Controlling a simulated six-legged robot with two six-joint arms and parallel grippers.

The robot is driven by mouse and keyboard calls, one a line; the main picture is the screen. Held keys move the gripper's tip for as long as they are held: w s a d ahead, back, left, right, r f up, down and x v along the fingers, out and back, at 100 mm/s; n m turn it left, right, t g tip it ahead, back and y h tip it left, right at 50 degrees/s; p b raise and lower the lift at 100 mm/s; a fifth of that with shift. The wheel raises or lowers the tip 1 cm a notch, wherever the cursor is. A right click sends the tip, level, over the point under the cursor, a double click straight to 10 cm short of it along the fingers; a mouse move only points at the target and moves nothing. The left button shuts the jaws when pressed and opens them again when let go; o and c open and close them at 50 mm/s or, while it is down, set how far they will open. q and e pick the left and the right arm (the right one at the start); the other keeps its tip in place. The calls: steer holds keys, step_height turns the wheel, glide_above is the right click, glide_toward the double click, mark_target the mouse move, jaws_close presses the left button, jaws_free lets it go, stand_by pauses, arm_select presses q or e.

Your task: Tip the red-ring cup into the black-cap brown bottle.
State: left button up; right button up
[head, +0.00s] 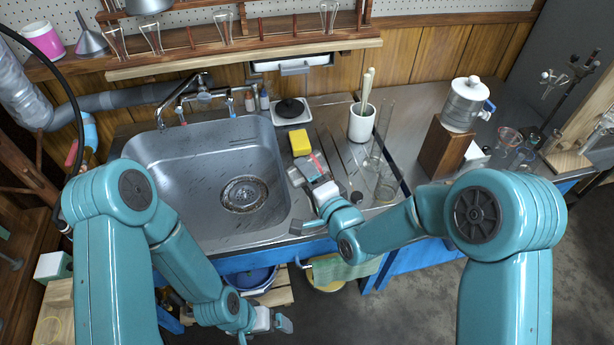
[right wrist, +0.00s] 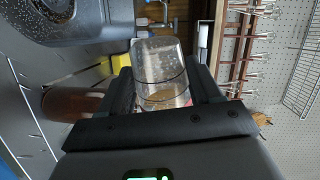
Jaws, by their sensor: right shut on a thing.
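My right gripper (head: 311,168) is over the right edge of the sink, shut on a clear cup with a reddish patch, which I take for the red-ring cup (head: 317,161). In the right wrist view the clear cup (right wrist: 160,75) sits between the jaws, with thin dark bands and something brownish showing in it. A small black cap (head: 357,197) shows beside my right wrist; the bottle under it is mostly hidden. A rounded brown body, perhaps the brown bottle (right wrist: 72,103), lies left of the jaws in the right wrist view. My left gripper (head: 277,324) is low in front of the counter, its jaws unclear.
The steel sink (head: 150,170) is empty. A yellow sponge (head: 300,142), a white pot (head: 362,124) and tall clear glassware (head: 385,187) stand near my right gripper. A wooden block (head: 440,150) bears a clear jar (head: 465,104). Red-rimmed glassware (head: 508,138) stands far right.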

steer(key=shift+w+d+r+m+b, duration=0.2)
steer(key=shift+r+m+b, duration=0.2)
steer(key=shift+m, duration=0.2)
